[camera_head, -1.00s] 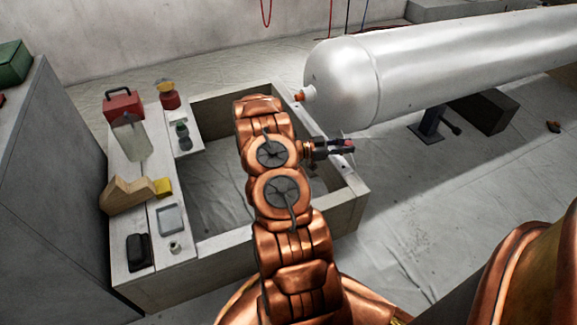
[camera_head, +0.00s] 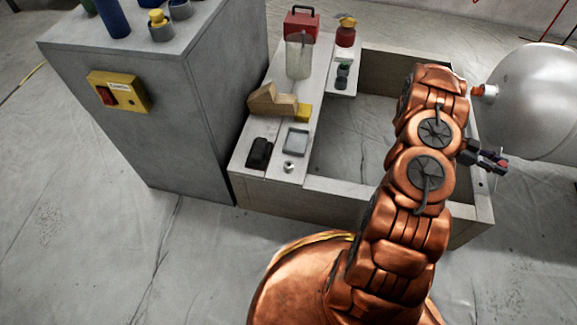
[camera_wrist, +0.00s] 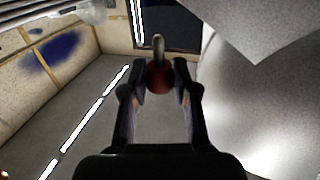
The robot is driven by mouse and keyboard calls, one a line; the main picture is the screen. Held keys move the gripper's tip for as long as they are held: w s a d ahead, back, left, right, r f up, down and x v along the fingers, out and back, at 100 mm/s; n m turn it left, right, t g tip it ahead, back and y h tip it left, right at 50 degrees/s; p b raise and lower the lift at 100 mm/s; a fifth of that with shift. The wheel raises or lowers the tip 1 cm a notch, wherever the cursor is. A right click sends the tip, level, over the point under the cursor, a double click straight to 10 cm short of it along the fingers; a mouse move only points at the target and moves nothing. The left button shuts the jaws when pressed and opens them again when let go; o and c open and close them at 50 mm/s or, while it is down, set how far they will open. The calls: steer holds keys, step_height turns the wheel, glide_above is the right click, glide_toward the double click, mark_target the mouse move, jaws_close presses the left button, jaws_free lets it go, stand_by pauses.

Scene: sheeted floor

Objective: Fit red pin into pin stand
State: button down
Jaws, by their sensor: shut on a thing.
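My gripper (camera_head: 492,160) is at the right of the head view, just past the right edge of the wooden bench frame. In the wrist view my gripper (camera_wrist: 159,80) is closed on the red pin (camera_wrist: 159,79), which has a round red body and a grey metal shaft pointing away from the jaws. In the head view only a small spot of red shows at the fingertips. A small round metal piece (camera_head: 289,167) sits at the front of the bench, far left of my gripper; I cannot tell for certain whether it is the pin stand.
The bench (camera_head: 259,185) carries a grey tray (camera_head: 297,140), a black object (camera_head: 259,153), a wooden block (camera_head: 270,102), a clear bottle (camera_head: 299,57) and a red case (camera_head: 301,25). A grey cabinet (camera_head: 170,145) stands left. A white tank (camera_head: 540,100) is close beyond my gripper. Floor at front left is clear.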

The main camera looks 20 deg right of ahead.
steer(key=c, duration=1.4)
jaws_free()
steer(key=shift+r, duration=0.1)
jaws_close()
